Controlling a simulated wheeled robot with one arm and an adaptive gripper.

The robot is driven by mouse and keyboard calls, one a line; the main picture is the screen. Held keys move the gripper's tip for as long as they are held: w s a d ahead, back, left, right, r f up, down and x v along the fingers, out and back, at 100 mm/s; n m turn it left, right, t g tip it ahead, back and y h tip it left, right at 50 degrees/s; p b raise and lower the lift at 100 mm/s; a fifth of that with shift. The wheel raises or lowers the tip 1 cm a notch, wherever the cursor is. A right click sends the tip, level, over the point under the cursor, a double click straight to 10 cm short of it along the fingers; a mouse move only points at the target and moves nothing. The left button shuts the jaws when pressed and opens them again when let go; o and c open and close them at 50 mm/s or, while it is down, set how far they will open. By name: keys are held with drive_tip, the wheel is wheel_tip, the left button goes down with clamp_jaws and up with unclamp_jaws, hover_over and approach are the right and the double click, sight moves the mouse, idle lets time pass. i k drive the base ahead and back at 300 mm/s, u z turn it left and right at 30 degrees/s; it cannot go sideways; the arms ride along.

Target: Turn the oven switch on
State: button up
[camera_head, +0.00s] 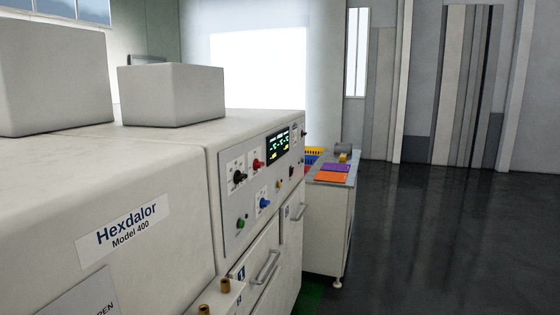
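The oven (165,175) is a large off-white machine on the left, labelled "Hexdalor Model 400". Its grey control panel (262,205) faces right. The panel carries a black knob (239,177), a red knob (258,163), a blue knob (264,203) and a green button (241,224). A small yellow control (279,185) and a dark one (291,171) sit below a lit display (278,147) with green and yellow figures. I cannot tell which control is the oven switch, nor its setting. My gripper is not in view.
A white side table (329,215) stands beyond the oven, with purple (333,167) and orange (329,178) items and a yellow basket (315,154). Drawer handles (268,268) and brass-coloured posts (225,286) stick out below the panel. The dark floor (440,240) at right is clear.

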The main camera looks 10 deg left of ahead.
sight(257, 164)
drive_tip(key=u, duration=0.3)
drive_tip(key=i, duration=0.75)
drive_tip(key=u, duration=0.5)
